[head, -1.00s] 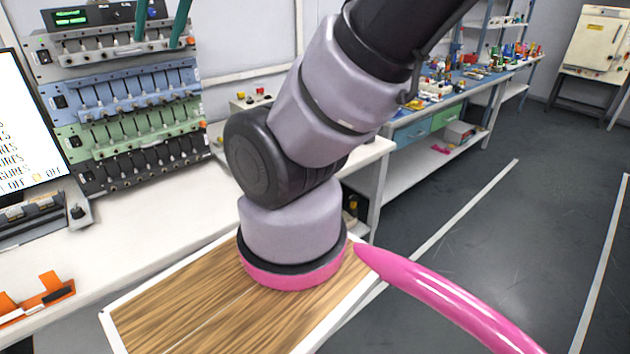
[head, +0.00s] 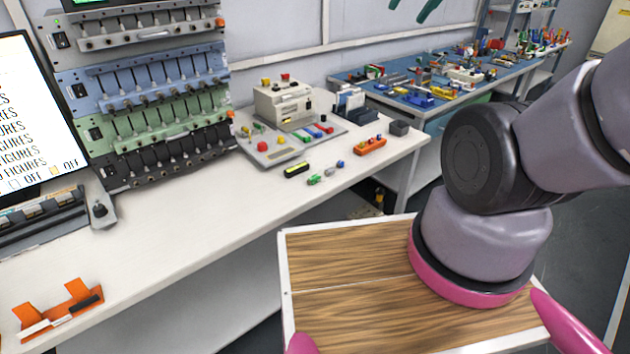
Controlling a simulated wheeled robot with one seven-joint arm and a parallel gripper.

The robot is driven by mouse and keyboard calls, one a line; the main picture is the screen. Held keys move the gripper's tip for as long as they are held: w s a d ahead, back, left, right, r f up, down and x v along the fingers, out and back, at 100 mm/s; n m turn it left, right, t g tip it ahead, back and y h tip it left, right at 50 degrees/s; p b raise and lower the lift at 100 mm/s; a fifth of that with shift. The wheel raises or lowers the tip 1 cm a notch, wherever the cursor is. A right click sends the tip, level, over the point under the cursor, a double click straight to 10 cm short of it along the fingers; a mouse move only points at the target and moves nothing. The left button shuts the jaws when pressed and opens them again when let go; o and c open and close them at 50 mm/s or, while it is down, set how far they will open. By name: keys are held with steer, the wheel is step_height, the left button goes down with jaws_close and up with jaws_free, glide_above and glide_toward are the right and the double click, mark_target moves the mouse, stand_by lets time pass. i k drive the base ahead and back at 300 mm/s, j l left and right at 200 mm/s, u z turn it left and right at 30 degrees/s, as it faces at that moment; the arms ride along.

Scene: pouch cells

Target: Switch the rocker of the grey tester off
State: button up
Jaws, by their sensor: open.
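The grey tester (head: 150,32) is the top slotted unit of the rack at the upper left in the head view. Its black rocker (head: 60,40) sits at the left end of its front; its position is too small to tell. My gripper (head: 411,7) shows only as two teal fingertips at the top edge, right of the tester. The fingers are apart, with nothing between them, and far from the rocker. The rest of the gripper is out of frame.
Blue (head: 150,82), green (head: 160,122) and black (head: 165,158) testers sit below the grey one. A monitor (head: 30,120) stands left. The white bench (head: 200,215) has free room in front. An orange holder (head: 60,308) lies front left, and a beige device (head: 282,103) stands right.

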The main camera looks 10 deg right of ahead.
mark_target(61, 39)
steer(key=k+j+u, duration=0.15)
steer(key=j, duration=0.2)
steer(key=k+j+u, duration=0.1)
steer(key=j, duration=0.25)
steer(key=k+j+u, duration=0.15)
steer(key=j, duration=0.25)
steer(key=k+j+u, duration=0.1)
steer(key=j, duration=0.3)
steer(key=k+l, duration=0.05)
